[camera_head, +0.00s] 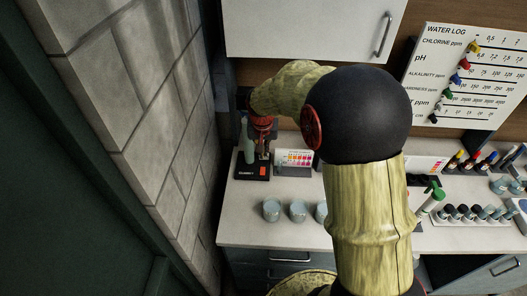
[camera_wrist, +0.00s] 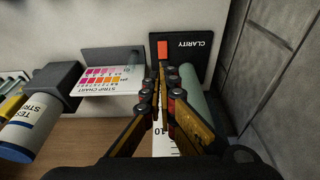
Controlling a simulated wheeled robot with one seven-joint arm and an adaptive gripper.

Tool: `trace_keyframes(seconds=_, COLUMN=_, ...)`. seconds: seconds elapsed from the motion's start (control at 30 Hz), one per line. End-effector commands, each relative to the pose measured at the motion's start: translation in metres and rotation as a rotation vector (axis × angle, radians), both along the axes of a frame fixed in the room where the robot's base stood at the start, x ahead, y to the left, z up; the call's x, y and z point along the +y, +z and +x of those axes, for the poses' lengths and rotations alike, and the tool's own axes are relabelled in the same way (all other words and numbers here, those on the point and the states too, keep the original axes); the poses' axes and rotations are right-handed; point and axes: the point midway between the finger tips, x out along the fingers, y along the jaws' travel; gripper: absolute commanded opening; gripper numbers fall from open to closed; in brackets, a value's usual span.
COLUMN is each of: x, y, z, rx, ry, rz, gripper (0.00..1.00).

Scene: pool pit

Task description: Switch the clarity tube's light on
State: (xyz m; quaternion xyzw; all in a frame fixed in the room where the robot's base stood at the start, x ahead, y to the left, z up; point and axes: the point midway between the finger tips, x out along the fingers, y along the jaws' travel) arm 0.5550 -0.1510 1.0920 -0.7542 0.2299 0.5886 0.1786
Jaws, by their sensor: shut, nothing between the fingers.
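The clarity tube (camera_head: 248,142) is a pale green cylinder standing upright on a black base at the back left of the counter. It also shows in the wrist view (camera_wrist: 191,88), just right of my fingers. Its base (camera_wrist: 187,45) is labelled CLARITY and carries an orange-red rectangular switch (camera_wrist: 162,50); the switch also shows in the head view (camera_head: 263,171). My gripper (camera_wrist: 161,75) is shut and empty, pointing down beside the tube, with its tips near the switch. I cannot tell whether they touch it. In the head view my gripper (camera_head: 262,145) partly hides the tube.
A strip chart (camera_wrist: 103,79) stands close left of the base. A white scale marked 10 (camera_wrist: 163,146) shows between my fingers. The stone wall (camera_head: 150,100) is close on the left. Several jars (camera_head: 297,211) stand on the front of the counter.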

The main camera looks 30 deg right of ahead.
Motion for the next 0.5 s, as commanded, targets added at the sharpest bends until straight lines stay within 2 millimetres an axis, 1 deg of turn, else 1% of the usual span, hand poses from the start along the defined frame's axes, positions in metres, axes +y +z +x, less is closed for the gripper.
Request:
trace_keyframes(seconds=0.13, x=-0.0004, y=0.0000, z=0.0004, rx=-0.003, ry=0.000, rz=-0.002, gripper=0.00)
trace_keyframes(seconds=0.33, x=-0.0058, y=0.0051, z=0.0070, rx=-0.071, ry=0.001, rz=-0.048, gripper=0.00)
trace_keyframes(seconds=0.5, x=-0.0066, y=0.0054, z=0.0088, rx=-0.085, ry=0.000, rz=-0.056, gripper=0.00)
